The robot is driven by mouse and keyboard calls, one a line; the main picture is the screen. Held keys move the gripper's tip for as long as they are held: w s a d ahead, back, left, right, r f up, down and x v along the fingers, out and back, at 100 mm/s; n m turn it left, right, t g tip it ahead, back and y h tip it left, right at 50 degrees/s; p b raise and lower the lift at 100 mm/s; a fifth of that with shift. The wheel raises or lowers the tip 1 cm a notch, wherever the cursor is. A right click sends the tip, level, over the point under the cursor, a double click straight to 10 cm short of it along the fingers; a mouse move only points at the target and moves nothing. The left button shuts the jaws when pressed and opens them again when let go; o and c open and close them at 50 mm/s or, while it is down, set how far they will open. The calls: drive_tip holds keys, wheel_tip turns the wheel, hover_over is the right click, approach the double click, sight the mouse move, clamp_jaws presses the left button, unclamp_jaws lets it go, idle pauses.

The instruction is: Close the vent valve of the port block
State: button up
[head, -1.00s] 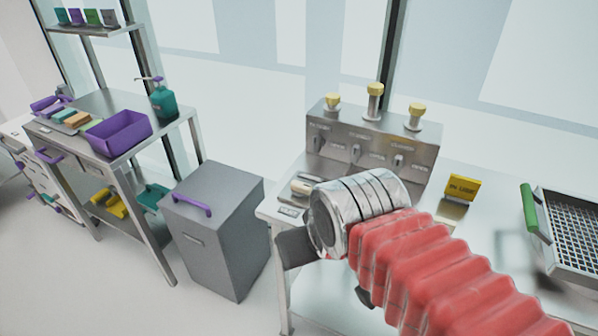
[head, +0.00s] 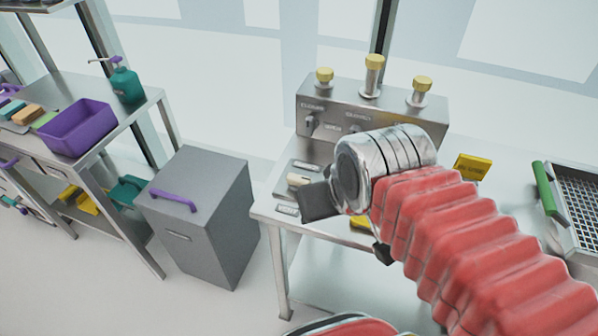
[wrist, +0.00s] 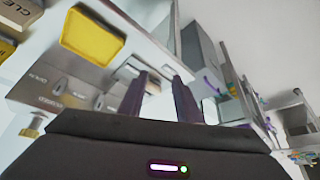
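The port block (head: 318,96) is a metal box at the back of the bench, with three yellow-capped posts on top. Small levers with CLOSED and OPEN labels are on its front; the left lever (head: 311,123) shows, and the right part is hidden behind my wrist. In the wrist view the block's front (wrist: 45,95) is on the left, with two levers in sight. I cannot tell which valve is the vent. My gripper (head: 318,200) is in front of the block, above the bench's front left, apart from the levers. Its two dark fingers (wrist: 162,80) are apart with nothing between them.
A tray with a green handle (head: 546,188) is at the far right. A small beige-handled item (head: 298,180) lies on the bench (head: 268,208) near my gripper. A grey bin (head: 205,215) stands on the floor to the left.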

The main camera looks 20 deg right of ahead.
drive_tip(key=shift+o, duration=0.9)
drive_tip(key=shift+w, duration=0.1)
wheel_tip(320, 180, up, 2)
drive_tip(key=m+g+y, duration=0.3)
drive_tip(key=m+y, duration=0.1)
drive_tip(key=m, duration=2.1)
hover_over(298, 177)
drive_tip(key=s+d, duration=0.3)
drive_tip(key=d, duration=0.2)
drive_tip(key=shift+s+a+r, duration=0.1)
drive_tip(key=shift+a+r, duration=0.05)
drive_tip(key=shift+r, duration=0.05)
drive_tip(key=x, duration=1.3)
drive_tip(key=shift+f, duration=0.45)
drive_tip(key=shift+c, duration=0.4)
